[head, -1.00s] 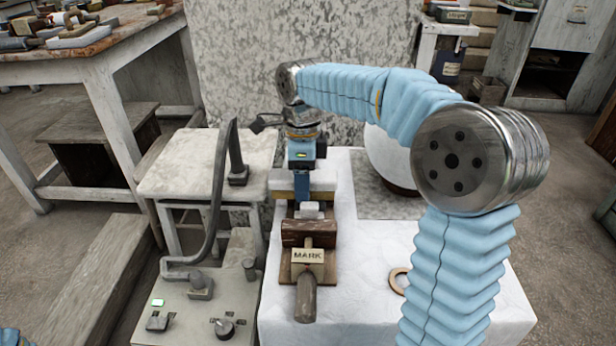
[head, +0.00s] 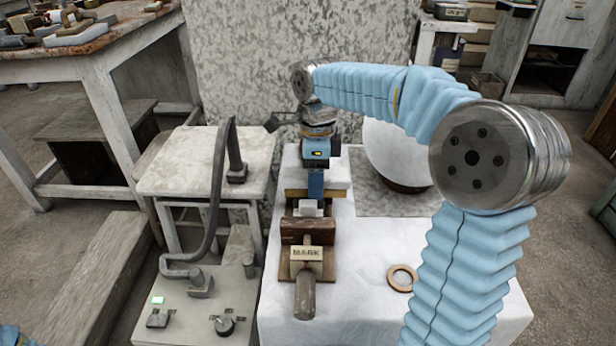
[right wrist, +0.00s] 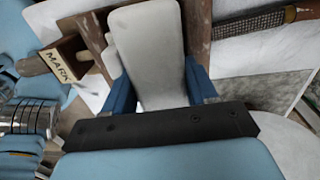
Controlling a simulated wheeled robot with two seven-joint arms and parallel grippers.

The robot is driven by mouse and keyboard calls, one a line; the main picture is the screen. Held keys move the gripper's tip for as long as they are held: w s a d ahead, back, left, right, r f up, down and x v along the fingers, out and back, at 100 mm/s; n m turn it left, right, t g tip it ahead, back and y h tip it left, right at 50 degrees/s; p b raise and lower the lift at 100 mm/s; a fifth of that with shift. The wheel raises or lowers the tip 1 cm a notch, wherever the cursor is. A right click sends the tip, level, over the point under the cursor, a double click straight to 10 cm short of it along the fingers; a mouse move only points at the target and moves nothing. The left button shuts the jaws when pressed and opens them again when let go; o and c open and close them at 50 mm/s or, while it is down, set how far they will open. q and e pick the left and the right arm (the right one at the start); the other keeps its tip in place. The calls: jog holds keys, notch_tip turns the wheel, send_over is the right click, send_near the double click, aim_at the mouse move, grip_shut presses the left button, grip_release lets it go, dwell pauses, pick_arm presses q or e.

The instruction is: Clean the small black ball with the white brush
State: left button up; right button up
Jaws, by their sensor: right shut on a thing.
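I see no small black ball, and nothing is plainly a brush. My right gripper (head: 315,195) points down behind a brown wooden clamp (head: 309,231) with a MARK label and a round handle. In the right wrist view its blue fingers are shut on a pale, rounded-edge block (right wrist: 145,55). A small white block (head: 308,208) shows by the fingertips in the head view; I cannot tell if it is the held one. My left gripper is out of view.
A wooden ring (head: 402,278) lies on the white table (head: 355,300), whose front right is partly covered by my arm. A grey control box (head: 195,315) with a tall bent bar stands left. A rasp (right wrist: 255,25) lies near the gripper in the wrist view.

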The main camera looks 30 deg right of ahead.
aim_at(299, 173)
jog(key=shift+s+d, duration=0.25)
jog(key=shift+d, duration=0.1)
jog(key=shift+a, duration=0.1)
jog(key=shift+w+a+r+p, duration=0.15)
jog(key=shift+w+a+p, duration=0.35)
jog(key=shift+a, duration=0.2)
jog(key=shift+w+a+p, duration=0.35)
jog(key=shift+w+a, duration=0.25)
jog(key=shift+a, duration=0.35)
jog(key=shift+w+a, duration=0.1)
jog(key=shift+a, duration=0.05)
